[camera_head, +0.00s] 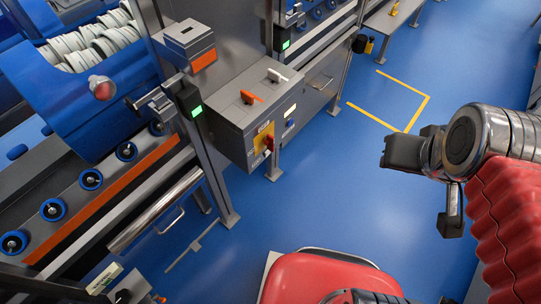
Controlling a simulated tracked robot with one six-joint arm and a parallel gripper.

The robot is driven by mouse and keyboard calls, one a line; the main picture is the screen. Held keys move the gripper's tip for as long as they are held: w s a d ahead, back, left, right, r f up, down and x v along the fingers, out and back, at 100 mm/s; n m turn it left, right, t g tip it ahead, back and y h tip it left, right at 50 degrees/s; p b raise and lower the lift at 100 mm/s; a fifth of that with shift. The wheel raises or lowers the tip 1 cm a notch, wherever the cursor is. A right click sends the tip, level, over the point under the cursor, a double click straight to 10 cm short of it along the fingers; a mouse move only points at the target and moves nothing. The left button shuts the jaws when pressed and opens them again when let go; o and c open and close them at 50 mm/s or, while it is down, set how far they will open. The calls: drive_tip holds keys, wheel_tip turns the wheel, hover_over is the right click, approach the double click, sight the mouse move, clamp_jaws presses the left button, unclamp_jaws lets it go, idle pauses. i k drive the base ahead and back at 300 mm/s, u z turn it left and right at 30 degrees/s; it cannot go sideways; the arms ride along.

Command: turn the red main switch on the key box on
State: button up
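The key box (248,112) is a grey metal box on the frame at the picture's centre left. Its right-hand face carries a yellow plate (261,135) with the red main switch (268,143) on it. The switch is small here and I cannot tell its exact setting. An orange key-like handle (250,97) and a white one (277,76) stand on the top of the box. My gripper (404,153) is at the right, well apart from the box, over open floor. Its dark end points left, and I cannot tell whether its fingers are open or shut.
A blue tub (120,105) with white rolls stands at the left above a roller conveyor (90,180). A grey box with an orange band (189,43) is above the key box. Blue floor (330,190) is clear between the box and my arm. Yellow lines (410,118) mark the floor behind.

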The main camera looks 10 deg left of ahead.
sight(269, 140)
drive_tip(key=u, duration=1)
drive_tip(key=i, duration=1)
drive_tip(key=z, duration=0.05)
drive_tip(key=k, duration=1.3)
drive_tip(key=u, duration=0.05)
